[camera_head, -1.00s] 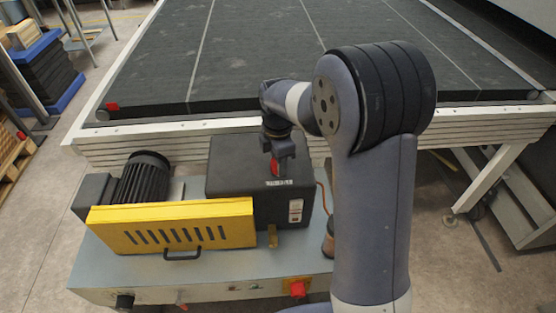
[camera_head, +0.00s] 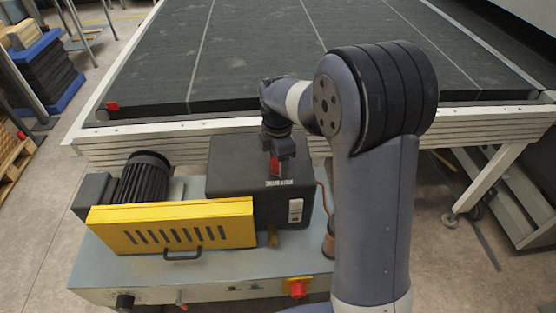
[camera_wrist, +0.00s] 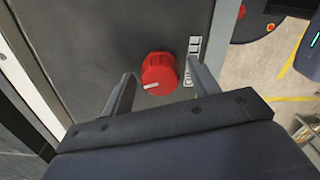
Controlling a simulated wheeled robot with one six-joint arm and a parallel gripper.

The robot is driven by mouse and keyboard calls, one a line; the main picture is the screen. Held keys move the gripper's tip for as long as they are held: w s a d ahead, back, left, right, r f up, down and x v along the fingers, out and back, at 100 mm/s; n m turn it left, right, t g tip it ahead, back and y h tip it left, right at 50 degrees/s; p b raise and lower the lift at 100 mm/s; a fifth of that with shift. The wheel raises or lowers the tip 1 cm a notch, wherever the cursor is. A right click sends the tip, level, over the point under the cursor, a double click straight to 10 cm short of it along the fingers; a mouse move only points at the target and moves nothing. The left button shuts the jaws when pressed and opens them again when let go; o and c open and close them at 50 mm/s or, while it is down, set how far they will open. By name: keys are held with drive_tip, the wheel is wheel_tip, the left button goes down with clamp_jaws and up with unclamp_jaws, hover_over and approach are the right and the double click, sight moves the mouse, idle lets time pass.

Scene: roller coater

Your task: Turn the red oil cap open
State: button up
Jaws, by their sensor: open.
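The red oil cap (camera_wrist: 159,73) is a round ribbed knob with a white mark on its face, on the top of the dark gearbox box (camera_wrist: 100,40). In the head view the cap (camera_head: 275,166) is partly hidden by my gripper (camera_head: 279,158). In the wrist view my gripper (camera_wrist: 158,84) is open, with one finger to the left of the cap and one to the right. Gaps show between the cap and both fingers. The box (camera_head: 232,170) also shows in the head view. Whether the fingertips reach down level with the cap is hard to tell.
A yellow guard (camera_head: 172,228) with a black handle and a black motor (camera_head: 146,178) stand left of the box. A red switch (camera_head: 298,288) is on the cabinet front. The conveyor's pale edge rail (camera_head: 190,128) runs behind the box.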

wheel_tip(320, 180, up, 10)
drive_tip(key=shift+r, duration=0.25)
drive_tip(key=shift+f, duration=0.15)
wheel_tip(320, 180, down, 10)
drive_tip(key=shift+f, duration=0.25)
idle(0.4)
idle(0.5)
